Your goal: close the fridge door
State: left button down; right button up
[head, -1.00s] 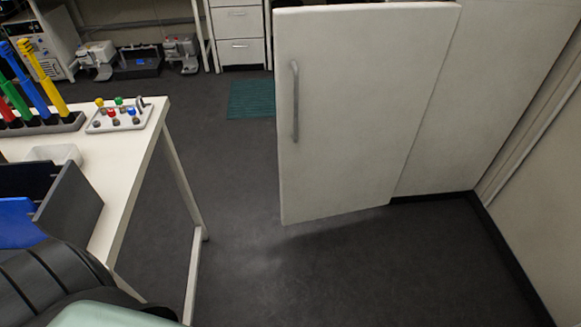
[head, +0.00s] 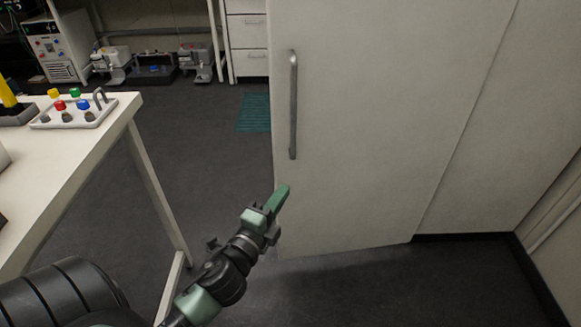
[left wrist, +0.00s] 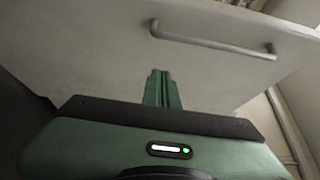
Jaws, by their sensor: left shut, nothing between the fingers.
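The white fridge door (head: 380,130) stands swung out at an angle from the fridge body (head: 500,150) in the head view. A vertical grey bar handle (head: 293,105) runs near its left, free edge. My left gripper (head: 281,194) is shut and empty, in front of the door's lower left part and below the handle. In the left wrist view the shut fingers (left wrist: 162,76) point at the door face (left wrist: 100,60), with the handle (left wrist: 215,44) beyond them. I cannot tell whether the fingertips touch the door. My right gripper is not in view.
A white table (head: 70,160) with a tray (head: 75,115) of coloured knobs stands on the left. A wall (head: 560,225) is on the right. A green mat (head: 254,112) lies on the dark floor (head: 190,150) at the back. The floor between table and door is clear.

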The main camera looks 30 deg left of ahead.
pick_arm(q)
jog(key=w+a, duration=0.4)
jog(key=w, duration=0.7)
jog(key=shift+a, duration=0.1)
